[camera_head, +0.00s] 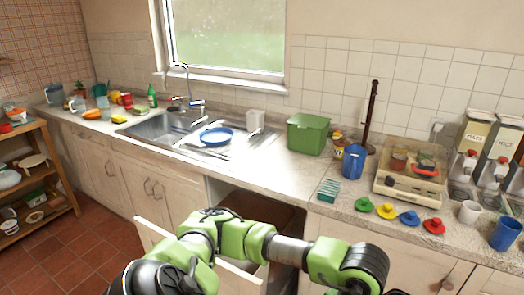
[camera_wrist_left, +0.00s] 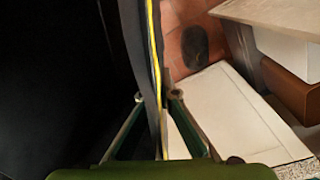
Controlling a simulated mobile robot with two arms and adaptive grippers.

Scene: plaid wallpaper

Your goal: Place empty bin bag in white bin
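In the left wrist view, a large black sheet with a yellow edge strip, which looks like the bin bag (camera_wrist_left: 60,80), fills the left half. My left gripper (camera_wrist_left: 157,97) has its green fingers on both sides of the bag's edge and pinches it. The bag hangs along the left finger and hides much of the scene there. A white surface (camera_wrist_left: 285,45) at the upper right may be part of the white bin, but I cannot tell. In the head view, neither the bag nor any gripper can be made out. My right gripper is not seen.
An open pull-out (camera_head: 262,212) with a brown inside lies under the counter (camera_head: 330,213), partly behind my green arm. Its white front panel (camera_wrist_left: 235,110) stands near my left gripper. A green tub (camera_head: 307,135), sink and several small items line the counter.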

